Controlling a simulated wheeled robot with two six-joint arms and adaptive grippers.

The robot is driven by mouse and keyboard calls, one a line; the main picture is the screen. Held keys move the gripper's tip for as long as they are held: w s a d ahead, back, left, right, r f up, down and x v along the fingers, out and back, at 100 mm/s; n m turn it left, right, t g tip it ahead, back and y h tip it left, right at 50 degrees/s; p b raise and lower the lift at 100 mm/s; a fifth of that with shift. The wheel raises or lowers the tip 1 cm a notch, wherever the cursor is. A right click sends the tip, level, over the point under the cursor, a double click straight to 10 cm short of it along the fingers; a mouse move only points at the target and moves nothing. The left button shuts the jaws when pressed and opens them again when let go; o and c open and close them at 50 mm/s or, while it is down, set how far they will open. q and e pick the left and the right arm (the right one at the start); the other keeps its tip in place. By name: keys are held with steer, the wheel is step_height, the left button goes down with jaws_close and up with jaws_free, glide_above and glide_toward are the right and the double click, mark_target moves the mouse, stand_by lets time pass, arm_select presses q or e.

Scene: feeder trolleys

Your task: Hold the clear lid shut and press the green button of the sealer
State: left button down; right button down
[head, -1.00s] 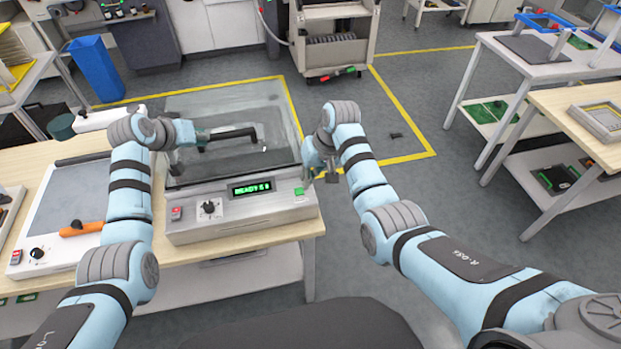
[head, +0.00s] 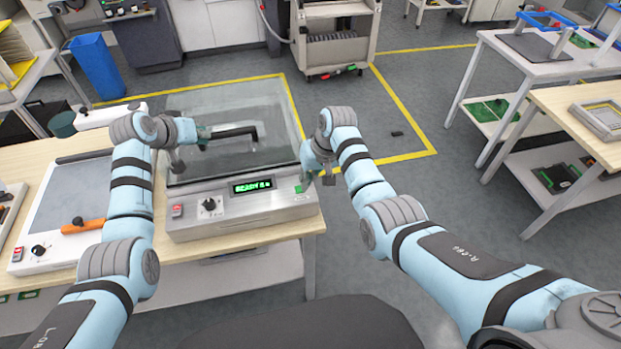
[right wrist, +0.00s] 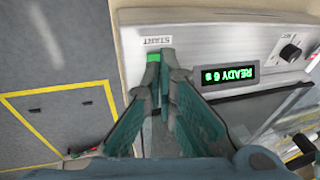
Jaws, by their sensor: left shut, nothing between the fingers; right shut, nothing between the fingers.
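The sealer (head: 240,207) stands on the wooden bench with its clear lid (head: 225,103) at the back. I cannot tell whether the lid is fully down. Its black handle (head: 235,133) runs across it. My left gripper (head: 204,134) is shut and empty at the handle's left end; contact is unclear. The green button (head: 298,188) is at the panel's right end, and beside the START label in the right wrist view (right wrist: 153,57). My right gripper (head: 307,182) is shut and empty. Its tips (right wrist: 166,60) are right by the button, partly covering it; touch is unclear.
The display (right wrist: 227,75) reads READY 6 s. A black knob (head: 209,205) and a red switch (head: 177,211) sit left of it. A flat device with an orange handle (head: 82,226) is at the left.

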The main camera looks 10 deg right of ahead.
mark_target(299, 194)
arm_select(q)
steer(key=shift+w+a, duration=0.1)
steer(key=shift+a, duration=0.05)
arm_select(e)
steer(key=shift+f, duration=0.2)
steer(key=shift+x, duration=1.3)
steer(key=shift+w+a, duration=0.1)
